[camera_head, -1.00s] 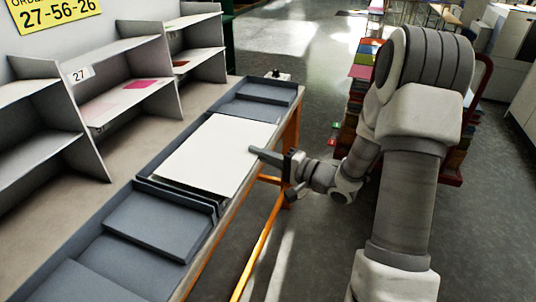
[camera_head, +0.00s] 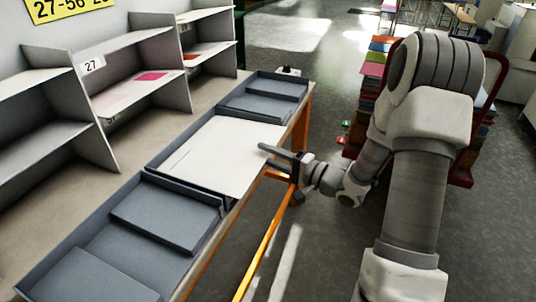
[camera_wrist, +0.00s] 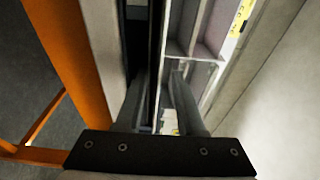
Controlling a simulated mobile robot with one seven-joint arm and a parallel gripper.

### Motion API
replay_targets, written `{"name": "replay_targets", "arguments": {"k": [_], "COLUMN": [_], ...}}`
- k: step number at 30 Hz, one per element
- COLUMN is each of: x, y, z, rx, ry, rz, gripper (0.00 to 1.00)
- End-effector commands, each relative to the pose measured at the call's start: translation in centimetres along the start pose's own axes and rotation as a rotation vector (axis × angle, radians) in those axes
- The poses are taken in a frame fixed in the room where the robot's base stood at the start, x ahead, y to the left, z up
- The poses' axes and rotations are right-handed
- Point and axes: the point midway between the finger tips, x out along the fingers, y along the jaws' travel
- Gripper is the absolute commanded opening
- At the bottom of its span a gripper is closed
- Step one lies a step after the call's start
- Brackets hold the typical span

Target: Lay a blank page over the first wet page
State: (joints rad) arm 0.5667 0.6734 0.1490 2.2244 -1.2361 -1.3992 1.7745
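A large white page (camera_head: 225,150) lies nearly flat over the middle compartment of the dark grey tray unit (camera_head: 148,165) in the head view. A faint line near its left side suggests another sheet edge there; what lies beneath is hidden. My gripper (camera_head: 264,156) is at the page's right edge, beyond the table's front side, fingers pointing left over the edge. Whether the fingers touch the page I cannot tell.
A shelf unit (camera_head: 140,85) with a pink sheet (camera_head: 152,76) and a "27" label stands behind the trays. Other grey trays (camera_head: 168,215) lie at the near end. Stacked coloured items (camera_head: 378,60) stand at the right.

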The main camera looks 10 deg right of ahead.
Motion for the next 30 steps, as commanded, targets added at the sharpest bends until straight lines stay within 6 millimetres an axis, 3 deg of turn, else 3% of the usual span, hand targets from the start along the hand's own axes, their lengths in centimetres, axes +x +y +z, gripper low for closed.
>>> {"name": "replay_targets", "arguments": {"k": [8, 21, 30], "x": [-1.9, -12.3, -16.8], "y": [-0.2, -0.3, -0.1], "z": [-0.1, -0.1, -0.1], "rx": [0.002, 0.002, 0.000], "ry": [0.004, 0.006, 0.002], "rz": [0.001, 0.000, 0.000], "gripper": [0.38, 0.38, 0.38]}}
